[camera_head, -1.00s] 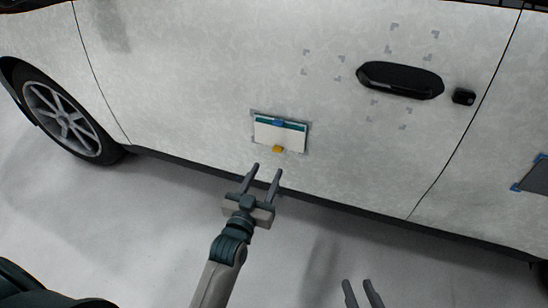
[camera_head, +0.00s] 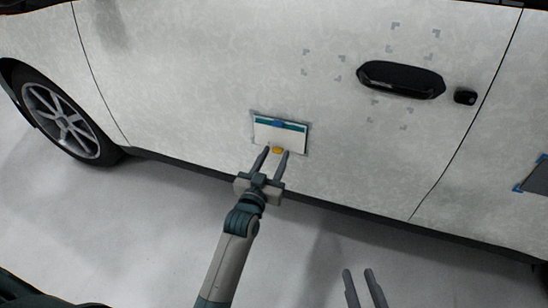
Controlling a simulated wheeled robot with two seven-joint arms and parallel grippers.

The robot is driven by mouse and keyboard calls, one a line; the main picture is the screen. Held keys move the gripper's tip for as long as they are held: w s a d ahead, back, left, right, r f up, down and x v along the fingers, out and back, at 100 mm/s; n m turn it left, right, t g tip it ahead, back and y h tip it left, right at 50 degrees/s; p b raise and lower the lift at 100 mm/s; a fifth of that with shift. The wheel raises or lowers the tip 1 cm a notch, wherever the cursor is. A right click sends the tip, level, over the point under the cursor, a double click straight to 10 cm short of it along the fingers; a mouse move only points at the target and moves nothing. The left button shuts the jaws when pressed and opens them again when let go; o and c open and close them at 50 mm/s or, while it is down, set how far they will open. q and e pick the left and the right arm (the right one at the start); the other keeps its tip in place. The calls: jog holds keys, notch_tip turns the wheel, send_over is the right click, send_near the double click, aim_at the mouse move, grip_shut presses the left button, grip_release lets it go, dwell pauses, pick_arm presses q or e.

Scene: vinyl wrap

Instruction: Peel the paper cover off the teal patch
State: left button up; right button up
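The teal patch (camera_head: 294,126) is on the car door, seen as a teal strip along the top of a small rectangle. The white paper cover (camera_head: 279,136) lies over the rest of it. A blue tab (camera_head: 278,124) sits at its top edge and a yellow tab (camera_head: 277,150) at its bottom edge. My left gripper (camera_head: 275,152) is open, its fingertips on either side of the yellow tab. I cannot tell whether they touch the door. My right gripper (camera_head: 358,273) is open and empty at the bottom of the view, well below the door.
The car door (camera_head: 200,80) has a black handle (camera_head: 400,79) at upper right, with grey corner marks around it. A dark panel with blue corners (camera_head: 535,175) is at the right edge. A wheel (camera_head: 60,120) is at left. The floor (camera_head: 140,220) is clear.

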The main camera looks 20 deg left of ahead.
pick_arm(q)
jog(key=c, duration=0.8)
grip_shut()
jog(key=shift+s+p, duration=0.75)
jog(key=shift+s, duration=0.05)
jog(key=s+p, duration=0.3)
jog(key=s, duration=0.3)
jog(key=shift+s+a+p, duration=0.15)
jog(key=shift+s+p, duration=0.15)
jog(key=shift+p, duration=0.05)
dwell(1.0)
jog(key=shift+r, duration=0.1)
dwell(0.4)
